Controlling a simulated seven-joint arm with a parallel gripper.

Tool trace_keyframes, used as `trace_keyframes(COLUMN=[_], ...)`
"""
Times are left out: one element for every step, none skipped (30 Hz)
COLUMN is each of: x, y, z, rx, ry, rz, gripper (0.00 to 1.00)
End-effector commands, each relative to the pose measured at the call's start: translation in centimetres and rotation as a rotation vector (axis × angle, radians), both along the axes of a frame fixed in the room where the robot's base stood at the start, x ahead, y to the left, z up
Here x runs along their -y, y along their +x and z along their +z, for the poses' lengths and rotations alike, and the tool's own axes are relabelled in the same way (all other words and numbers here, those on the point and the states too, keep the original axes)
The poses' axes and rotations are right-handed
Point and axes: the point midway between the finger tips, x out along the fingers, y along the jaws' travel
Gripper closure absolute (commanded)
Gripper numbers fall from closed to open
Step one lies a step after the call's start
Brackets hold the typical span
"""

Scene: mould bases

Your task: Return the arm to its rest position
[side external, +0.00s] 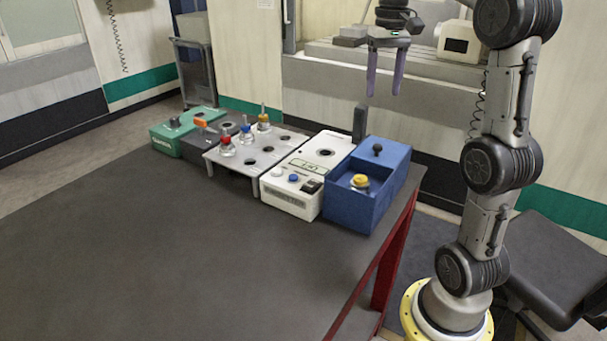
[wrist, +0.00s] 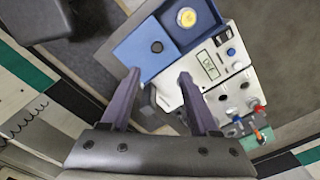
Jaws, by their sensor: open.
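My gripper (side external: 383,92) hangs high in the side external view, fingers pointing down, well above and behind the row of devices. Its two purple fingers are apart with nothing between them. In the wrist view the open fingers (wrist: 160,73) reach toward the blue box and the white unit, which lie well below. My arm rises on the right from its base beside the table.
The blue box (side external: 346,216) holds a yellow-topped piece (side external: 360,181). Beside it are a white unit (side external: 290,198), a grey tray (side external: 236,181) with red- and yellow-topped pieces, and a green unit (side external: 165,141). The front tabletop (side external: 190,260) is clear.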

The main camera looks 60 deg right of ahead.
Motion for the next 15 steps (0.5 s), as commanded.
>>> trace_keyframes(x=[-1.1, -2.0, -3.6, -5.0, -6.4, -8.3, -9.8, -11.1, -12.8, -14.0, -15.0, -16.4, -17.3, -18.2, -19.3], y=[0.4, 0.5, 0.5, 0.2, -0.1, -0.6, -1.1, -1.6, -2.3, -2.9, -3.5, -4.4, -5.0, -5.7, -6.6], z=[0.9, 1.5, 2.2, 2.6, 2.8, 3.0, 3.0, 3.0, 2.7, 2.4, 2.1, 1.5, 1.0, 0.3, -0.6], rx=[0.019, 0.033, 0.048, 0.055, 0.064, 0.077, 0.09, 0.106, 0.125, 0.14, 0.157, 0.18, 0.199, 0.217, 0.242], ry=[-0.016, -0.027, -0.038, -0.042, -0.046, -0.054, -0.061, -0.069, -0.078, -0.084, -0.092, -0.1, -0.106, -0.113, -0.119], rz=[0.03, 0.054, 0.089, 0.118, 0.15, 0.195, 0.229, 0.264, 0.31, 0.344, 0.377, 0.421, 0.453, 0.485, 0.527], gripper=[0.38, 0.38, 0.38, 0.38, 0.38, 0.38, 0.38, 0.38, 0.38, 0.38, 0.38, 0.38, 0.38, 0.38, 0.38])
